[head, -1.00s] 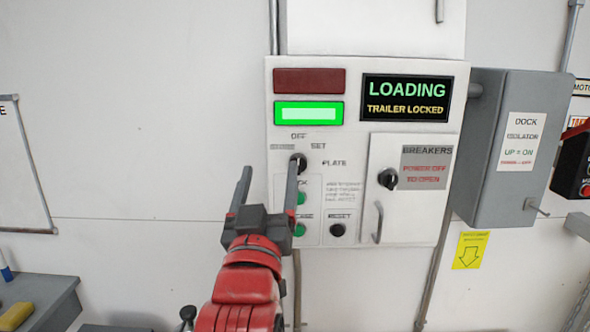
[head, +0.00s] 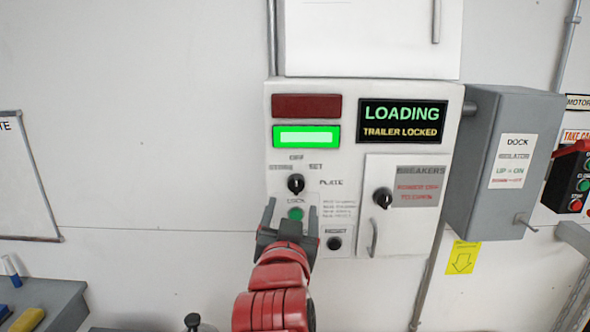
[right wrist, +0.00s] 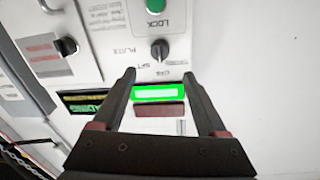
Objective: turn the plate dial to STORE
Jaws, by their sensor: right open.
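The plate dial (head: 296,184) is a black round knob on the white control panel (head: 350,105), with OFF above it, SET at its upper right and a blurred label at its upper left. Its exact pointer setting is too small to tell. My right gripper (head: 291,207) is open and empty, its fingers pointing at the panel just below the dial in the head view. In the right wrist view, upside down, the dial (right wrist: 159,50) shows beyond the gap between the fingertips (right wrist: 159,76), apart from both. My left gripper is not in view.
A green LOCK button (head: 295,214) and black RESET button (head: 335,243) lie near the fingers. The breaker door (head: 405,225) has its own knob (head: 382,198). A display (head: 402,121) reads LOADING, TRAILER LOCKED. A grey box (head: 505,150) juts out at right.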

